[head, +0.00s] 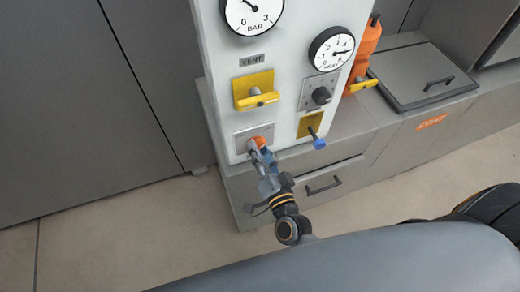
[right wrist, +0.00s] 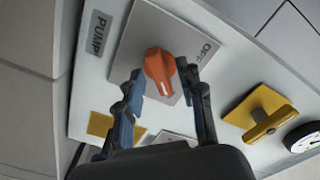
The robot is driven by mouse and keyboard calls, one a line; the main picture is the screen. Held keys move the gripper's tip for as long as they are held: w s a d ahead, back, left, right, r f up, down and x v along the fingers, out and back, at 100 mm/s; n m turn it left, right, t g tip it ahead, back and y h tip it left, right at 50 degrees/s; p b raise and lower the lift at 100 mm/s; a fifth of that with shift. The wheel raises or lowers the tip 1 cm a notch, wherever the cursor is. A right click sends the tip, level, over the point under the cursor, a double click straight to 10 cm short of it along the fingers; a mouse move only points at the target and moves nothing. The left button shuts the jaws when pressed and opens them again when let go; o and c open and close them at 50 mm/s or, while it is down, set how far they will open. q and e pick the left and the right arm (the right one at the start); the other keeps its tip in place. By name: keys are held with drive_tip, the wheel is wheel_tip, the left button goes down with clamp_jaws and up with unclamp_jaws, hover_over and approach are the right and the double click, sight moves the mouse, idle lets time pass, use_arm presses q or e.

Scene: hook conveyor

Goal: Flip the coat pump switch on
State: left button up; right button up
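The coat pump switch is an orange rotary knob (right wrist: 160,66) on a light grey plate (right wrist: 138,36), with a label reading PUMP (right wrist: 97,33) beside it and OFF printed on the plate. A white mark shows on the knob's near end. In the head view the knob (head: 261,141) is low on the white panel, partly covered by my right gripper (head: 257,150). In the right wrist view the right gripper's (right wrist: 160,72) fingers stand on either side of the knob, with small gaps seeming to show. Contact is unclear. My left gripper is not in view.
The white panel (head: 290,70) also carries a yellow handle (head: 255,91), a black knob (head: 321,96), a blue-tipped lever (head: 318,143) and two gauges (head: 332,48). An orange bottle-like object (head: 368,45) stands behind it. Grey cabinets flank the panel; floor is open at lower left.

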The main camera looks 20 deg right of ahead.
drive_tip(key=s, duration=1.1)
drive_tip(key=shift+s+d, duration=0.2)
drive_tip(key=shift+s, duration=0.15)
drive_tip(key=s+f+n+g+y, duration=0.1)
drive_tip(key=s+f+n+g, duration=0.25)
drive_tip(key=f, duration=1.05)
drive_tip(key=s+f+n+g+y, duration=0.1)
drive_tip(key=s+f+n+g, duration=0.3)
drive_tip(key=f, duration=1)
drive_tip(key=s+d+f+n+g+h, duration=0.1)
drive_tip(key=s+d+f+g, duration=0.3)
drive_tip(key=s+f, duration=0.4)
drive_tip(key=s+d+f+n+g+h, duration=0.1)
drive_tip(key=s+d+f+n+g, duration=0.1)
drive_tip(key=s+d+f+g, duration=0.3)
drive_tip(key=s+d+f, duration=0.1)
drive_tip(key=s+f, duration=0.3)
drive_tip(key=shift+s+f+n+h, duration=0.2)
drive_tip(key=shift+n+h, duration=0.1)
drive_tip(key=shift+n, duration=0.05)
